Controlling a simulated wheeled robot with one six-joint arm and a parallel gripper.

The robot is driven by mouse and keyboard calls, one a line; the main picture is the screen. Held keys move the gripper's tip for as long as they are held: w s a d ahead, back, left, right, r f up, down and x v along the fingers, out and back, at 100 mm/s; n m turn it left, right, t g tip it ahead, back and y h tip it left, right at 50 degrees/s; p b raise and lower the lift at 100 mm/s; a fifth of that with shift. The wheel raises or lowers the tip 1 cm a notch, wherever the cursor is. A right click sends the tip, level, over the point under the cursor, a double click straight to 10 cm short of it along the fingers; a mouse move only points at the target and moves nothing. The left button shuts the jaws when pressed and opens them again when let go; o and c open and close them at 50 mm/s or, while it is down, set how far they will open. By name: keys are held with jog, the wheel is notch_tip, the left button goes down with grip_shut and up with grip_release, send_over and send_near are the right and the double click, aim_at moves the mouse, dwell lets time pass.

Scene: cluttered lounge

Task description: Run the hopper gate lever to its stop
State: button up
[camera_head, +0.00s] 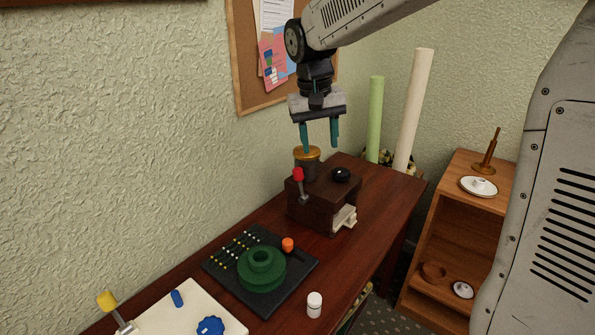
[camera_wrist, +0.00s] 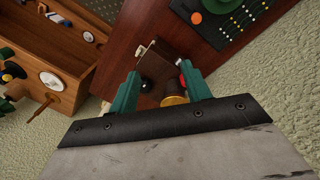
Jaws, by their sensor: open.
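A dark wooden box (camera_head: 325,204) stands on the long desk, with a brass-rimmed hopper (camera_head: 307,155) at its back left. A lever with a red knob (camera_head: 298,174) on a metal stem stands upright at the box's front left. A round black knob (camera_head: 341,174) sits on top, and a white chute (camera_head: 344,218) sticks out at the lower right. My gripper (camera_head: 321,147) points down above the box, open and empty, close to the hopper. In the wrist view, the hopper (camera_wrist: 173,90) lies between my fingers (camera_wrist: 160,70); the right finger partly hides the red knob (camera_wrist: 182,79).
A black board (camera_head: 222,262) with a green stepped disc (camera_head: 262,268) and an orange knob lies nearer on the desk. A small white bottle (camera_head: 314,304) stands beside it. Green (camera_head: 375,118) and cream (camera_head: 414,108) tubes stand behind the box. A wooden shelf (camera_head: 452,220) is at right.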

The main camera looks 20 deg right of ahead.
send_over(297, 169)
jog(key=a, duration=0.1)
jog(key=shift+m+h, duration=0.3)
jog(key=shift+h, duration=0.1)
jog(key=f, duration=0.7)
jog(key=shift+w+a+f, duration=0.1)
jog(key=shift+w+f, duration=0.1)
jog(key=shift+f, duration=0.05)
jog(key=f, duration=0.2)
jog(key=d+f, duration=0.1)
jog(key=f, duration=0.4)
jog(key=shift+s+d+f, duration=0.1)
jog(key=shift+d+f, duration=0.1)
jog(key=shift+f, duration=0.1)
jog(key=c, duration=1)
